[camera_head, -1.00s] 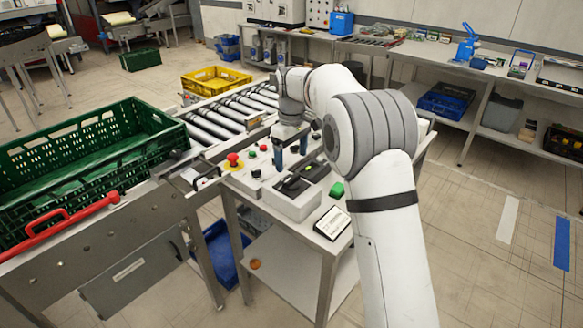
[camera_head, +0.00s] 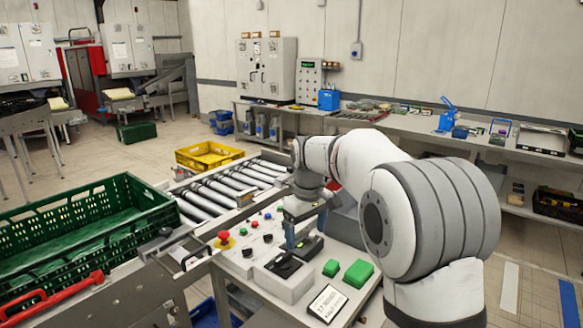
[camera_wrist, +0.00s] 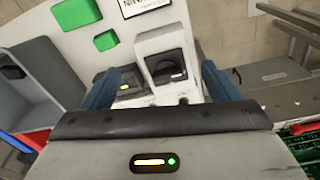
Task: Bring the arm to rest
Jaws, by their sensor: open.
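My gripper (camera_head: 304,236) hangs over the control table at the end of my white and grey arm. In the wrist view its two blue fingers (camera_wrist: 165,90) stand wide apart with nothing between them. Below it on the table is a grey box with a black-topped device (camera_wrist: 167,65). This box also shows in the head view (camera_head: 286,280), beside the gripper. I cannot tell the exact gap between fingers and box. My arm is bent, with its large elbow joint at the right of the head view.
A green crate (camera_head: 100,249) stands at the left by a red lever (camera_head: 52,297). A roller conveyor (camera_head: 228,188) leads to a yellow crate (camera_head: 208,155). The table carries a red button (camera_head: 224,237), green blocks (camera_head: 357,273) and a sign (camera_head: 327,302). Open floor lies at the right.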

